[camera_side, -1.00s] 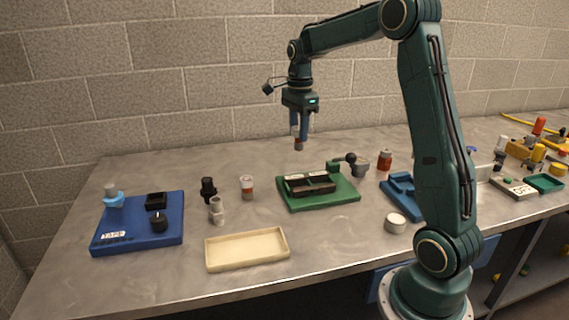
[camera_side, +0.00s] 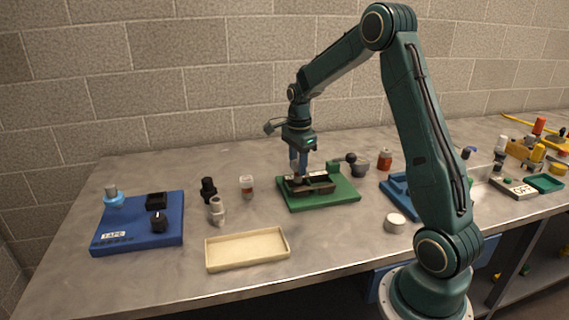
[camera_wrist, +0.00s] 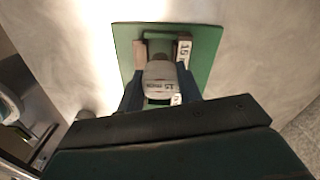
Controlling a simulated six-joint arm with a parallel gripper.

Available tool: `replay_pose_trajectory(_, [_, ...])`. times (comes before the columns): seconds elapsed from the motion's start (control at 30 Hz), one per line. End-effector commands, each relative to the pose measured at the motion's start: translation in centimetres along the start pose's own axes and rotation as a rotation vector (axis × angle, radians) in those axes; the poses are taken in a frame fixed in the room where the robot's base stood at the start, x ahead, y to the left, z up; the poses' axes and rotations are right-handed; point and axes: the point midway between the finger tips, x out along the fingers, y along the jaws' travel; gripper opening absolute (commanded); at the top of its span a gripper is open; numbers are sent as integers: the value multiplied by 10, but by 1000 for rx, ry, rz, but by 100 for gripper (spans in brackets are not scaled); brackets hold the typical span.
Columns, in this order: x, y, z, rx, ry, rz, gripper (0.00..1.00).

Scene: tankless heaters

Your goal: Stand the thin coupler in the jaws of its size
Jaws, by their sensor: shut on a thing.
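My gripper (camera_side: 299,170) is shut on the thin coupler (camera_wrist: 160,78), a pale grey cylinder with printed markings in the wrist view. In the side view the fingers and the dark jaws hide most of it. It points down over the jaws (camera_side: 318,189) on the green base (camera_side: 345,194). In the wrist view the green base (camera_wrist: 206,40) lies beneath it, and a white label (camera_wrist: 184,50) that seems to read 15 sits on the right jaw. I cannot tell whether the coupler's lower end is between the jaws or just above them.
A second fixture, blue (camera_side: 398,188), stands right of the green base, partly behind my arm. A blue TAPE base (camera_side: 140,240) is at left. A cream tray (camera_side: 247,261), a black fitting (camera_side: 208,189), grey fitting (camera_side: 217,212), red-and-white fitting (camera_side: 247,186) and white cap (camera_side: 395,223) stand nearby.

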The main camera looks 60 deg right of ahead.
Motion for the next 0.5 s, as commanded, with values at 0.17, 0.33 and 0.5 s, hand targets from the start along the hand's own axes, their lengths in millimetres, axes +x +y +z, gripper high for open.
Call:
replay_pose_trajectory(0.17, [22,0,0,0,0,2,4])
replay_pose_trajectory(0.33, [29,0,0,0,0,0,4])
replay_pose_trajectory(0.5, [29,0,0,0,0,0,4])
